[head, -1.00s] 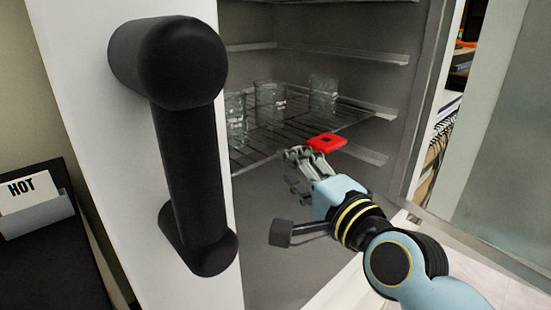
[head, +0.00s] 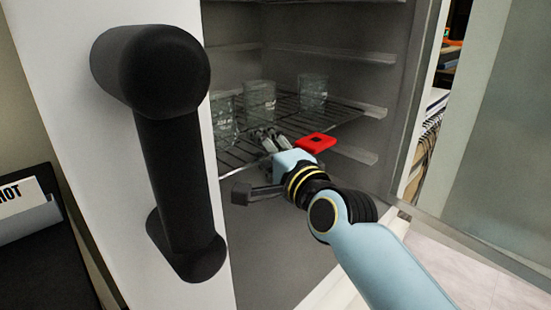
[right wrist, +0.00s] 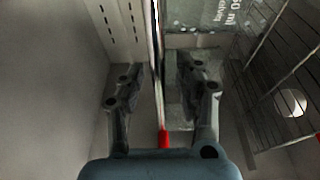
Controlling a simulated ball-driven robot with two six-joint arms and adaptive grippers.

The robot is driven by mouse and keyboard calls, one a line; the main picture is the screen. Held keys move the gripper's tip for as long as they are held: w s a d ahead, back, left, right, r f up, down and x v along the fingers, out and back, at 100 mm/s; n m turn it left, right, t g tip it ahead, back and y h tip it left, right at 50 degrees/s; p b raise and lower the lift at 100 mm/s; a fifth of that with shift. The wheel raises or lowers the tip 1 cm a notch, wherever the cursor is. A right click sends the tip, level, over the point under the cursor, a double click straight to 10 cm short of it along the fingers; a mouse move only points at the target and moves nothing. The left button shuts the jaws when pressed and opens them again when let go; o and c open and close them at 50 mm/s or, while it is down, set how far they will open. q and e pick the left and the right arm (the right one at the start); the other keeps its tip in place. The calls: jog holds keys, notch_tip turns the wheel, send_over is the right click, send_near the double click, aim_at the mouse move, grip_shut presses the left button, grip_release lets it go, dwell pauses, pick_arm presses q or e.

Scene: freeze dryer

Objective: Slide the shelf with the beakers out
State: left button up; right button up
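A wire shelf (head: 334,117) inside the open cabinet carries glass beakers, among them one near the middle (head: 259,97) and one at the right (head: 312,91). A red tab (head: 316,143) is at the shelf's front edge; it also shows in the right wrist view (right wrist: 165,139). My right gripper (head: 267,139) is at the front of this shelf, left of the tab. In the right wrist view its fingers (right wrist: 158,85) are apart, with the shelf seen edge-on between them and a beaker (right wrist: 205,15) beyond. Contact is not visible. My left gripper is out of view.
The grey right inner wall (head: 385,75) with shelf rails borders the shelf. The space below the shelf looks empty. A "HOT" sign (head: 15,195) is at far left.

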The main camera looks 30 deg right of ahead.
jog(key=shift+w+a, duration=0.1)
jog(key=shift+w, duration=1.35)
grip_shut()
